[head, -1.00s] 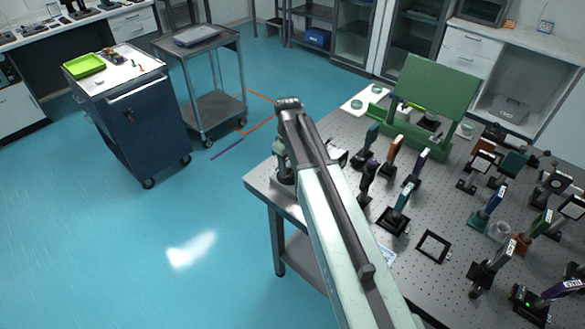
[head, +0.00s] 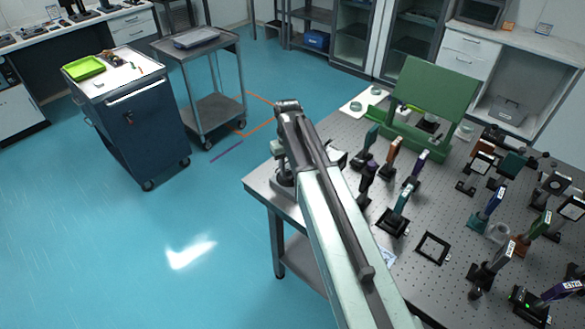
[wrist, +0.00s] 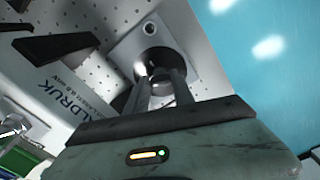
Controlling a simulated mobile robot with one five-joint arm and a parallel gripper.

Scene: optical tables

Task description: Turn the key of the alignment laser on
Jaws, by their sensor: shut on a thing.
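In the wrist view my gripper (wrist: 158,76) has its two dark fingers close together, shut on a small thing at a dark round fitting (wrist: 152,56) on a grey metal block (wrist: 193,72). The small thing is taken to be the key; it is mostly hidden between the fingertips, and its angle cannot be told. In the head view my arm covers most of this spot, at the near left corner of the optical table (head: 258,184).
Several posts with coloured handles and mounts, such as a teal one (head: 402,200), stand right of my arm. A green panel (head: 430,95) stands at the back. A blue cabinet (head: 135,125) and a grey cart (head: 212,112) stand left across open floor.

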